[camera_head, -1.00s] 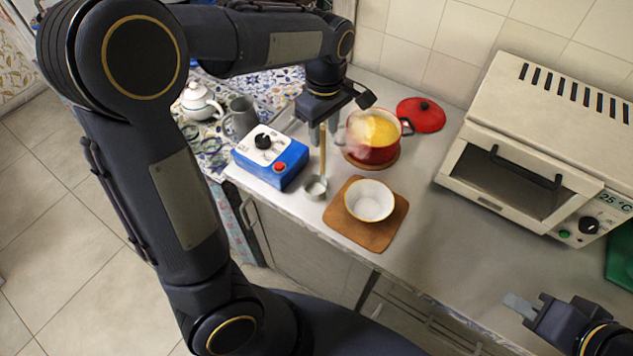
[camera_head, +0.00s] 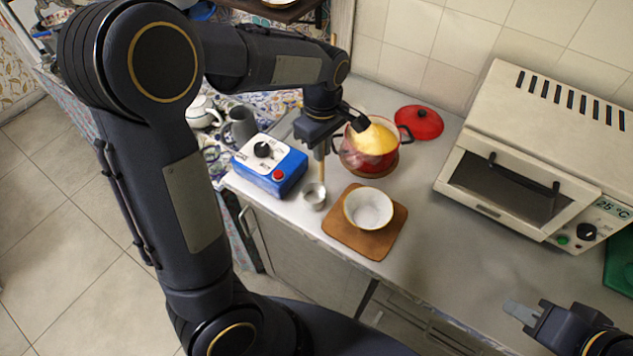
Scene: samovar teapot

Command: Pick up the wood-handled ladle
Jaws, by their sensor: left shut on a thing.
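The wood-handled ladle has a small grey metal cup (camera_head: 314,195) at the front of the counter, between the blue box and the white bowl. Its thin wooden handle (camera_head: 321,172) stands nearly upright from the cup. My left gripper (camera_head: 319,152) points down and is shut on the handle above the cup. Its wrist hides the upper handle. I cannot tell whether the cup touches the counter. My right gripper (camera_head: 521,311) is at the lower right, far from the ladle, and its jaw opening is not clear.
A blue box with a dial (camera_head: 270,166) stands left of the ladle. A white bowl (camera_head: 368,208) sits on a wooden board (camera_head: 370,242) to the right. A steaming red pot (camera_head: 368,157) is behind, with its red lid (camera_head: 419,122) beside it. A toaster oven (camera_head: 520,180) stands right.

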